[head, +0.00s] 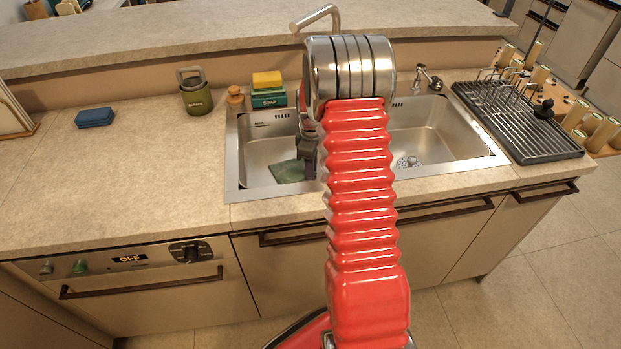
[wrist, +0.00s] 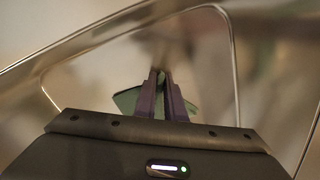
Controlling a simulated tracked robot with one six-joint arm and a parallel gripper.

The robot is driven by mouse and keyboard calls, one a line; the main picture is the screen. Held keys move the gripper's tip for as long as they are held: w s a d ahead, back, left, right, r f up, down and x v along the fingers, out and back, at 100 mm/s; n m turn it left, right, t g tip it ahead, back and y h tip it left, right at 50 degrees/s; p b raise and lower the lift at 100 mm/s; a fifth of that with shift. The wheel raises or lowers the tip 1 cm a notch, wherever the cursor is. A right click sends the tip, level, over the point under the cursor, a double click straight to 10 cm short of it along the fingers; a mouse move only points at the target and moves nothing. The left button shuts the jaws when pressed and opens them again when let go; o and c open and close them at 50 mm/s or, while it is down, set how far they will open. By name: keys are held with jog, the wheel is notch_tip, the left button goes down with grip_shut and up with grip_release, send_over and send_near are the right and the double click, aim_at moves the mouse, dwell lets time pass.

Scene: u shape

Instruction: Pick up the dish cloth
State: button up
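The dish cloth is a dark green cloth (head: 287,171) in the left basin of the sink, partly hidden by my gripper in the head view. In the wrist view the cloth (wrist: 127,100) shows on both sides of the fingers and slopes up toward their tips. My gripper (head: 309,158) reaches down into the left basin at the cloth's right side. In the wrist view its two dark fingers (wrist: 160,78) are close together, shut on the cloth. I cannot tell whether the cloth touches the basin floor.
The steel sink rim (head: 232,165) surrounds the basins, and the faucet (head: 316,16) stands behind. A yellow sponge on a soap box (head: 268,90) and a green container (head: 196,95) stand behind left. A drying rack (head: 530,130) is right. The left counter is mostly clear around a blue item (head: 95,117).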

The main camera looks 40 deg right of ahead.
jog(key=shift+c, duration=0.6)
jog(key=shift+r, duration=0.1)
grip_shut()
notch_tip(320, 180, up, 12)
